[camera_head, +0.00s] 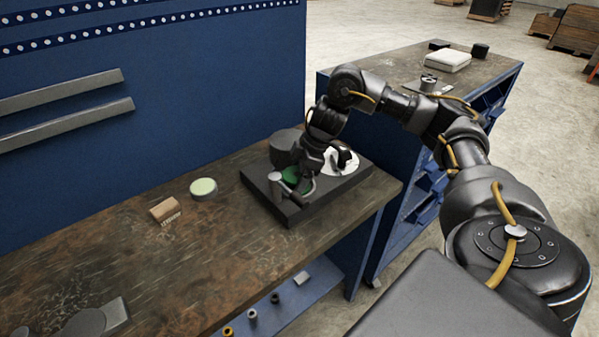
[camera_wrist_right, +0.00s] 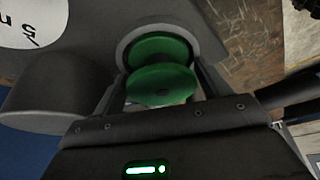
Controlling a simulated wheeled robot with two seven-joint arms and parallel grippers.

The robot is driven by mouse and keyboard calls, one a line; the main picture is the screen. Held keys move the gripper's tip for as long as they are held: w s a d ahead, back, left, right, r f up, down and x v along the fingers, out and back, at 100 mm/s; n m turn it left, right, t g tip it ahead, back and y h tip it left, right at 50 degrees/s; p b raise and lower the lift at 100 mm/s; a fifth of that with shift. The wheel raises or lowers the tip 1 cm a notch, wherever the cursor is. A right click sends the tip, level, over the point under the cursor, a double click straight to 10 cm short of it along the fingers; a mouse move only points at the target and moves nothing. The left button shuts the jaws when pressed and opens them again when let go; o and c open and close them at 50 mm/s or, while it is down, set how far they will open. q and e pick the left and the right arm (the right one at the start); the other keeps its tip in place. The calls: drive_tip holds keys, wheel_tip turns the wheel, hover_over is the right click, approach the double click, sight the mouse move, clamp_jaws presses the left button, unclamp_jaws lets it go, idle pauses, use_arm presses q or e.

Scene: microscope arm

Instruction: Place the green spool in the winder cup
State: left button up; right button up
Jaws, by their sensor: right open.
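The green spool (camera_wrist_right: 163,84) shows in the right wrist view with its two round flanges. Its far flange lies inside the grey ring of the winder cup (camera_wrist_right: 124,42), and its near flange stands out toward my camera. How deep it sits I cannot tell. My right gripper (camera_head: 298,188) is open, with one finger on each side of the spool and visible gaps beside the near flange. In the head view the spool (camera_head: 293,176) is partly hidden by the gripper, above the dark winder base (camera_head: 345,184). My left gripper is not clearly seen.
A dark cylinder (camera_head: 285,149) and a white dial (camera_head: 341,161) stand on the base close to the gripper. A pale green round tin (camera_head: 204,188) and a wooden brush (camera_head: 164,209) lie left on the bench. The bench between is clear.

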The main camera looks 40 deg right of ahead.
drive_tip(key=p+v, duration=0.4)
drive_tip(key=v, duration=0.8)
drive_tip(key=shift+r, duration=0.1)
